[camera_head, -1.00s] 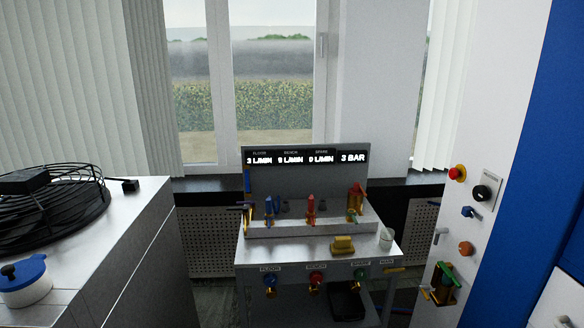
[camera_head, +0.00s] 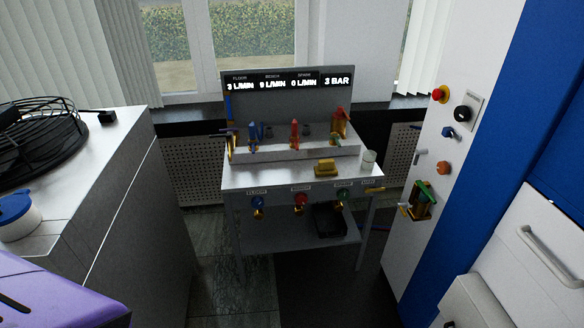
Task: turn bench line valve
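A small metal bench stand (camera_head: 270,177) stands below the window. Its display panel (camera_head: 287,83) has Floor, Bench and Spare columns; they seem to read 3, 9 and 0 L/MIN, with 3 BAR at the right. Under the front edge hang a blue knob (camera_head: 257,203), a red knob (camera_head: 300,201) and a green knob (camera_head: 343,196), with small labels above. The red one is in the middle, and its label is too small to read surely. On the upper ledge stand blue fittings (camera_head: 254,132), a red-handled fitting (camera_head: 294,133) and a red-and-yellow one (camera_head: 340,122). Neither gripper is in view.
A white panel with knobs (camera_head: 436,150) stands at right. A cabinet with a fan (camera_head: 42,140) stands at left. Floor (camera_head: 230,270) shows between them.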

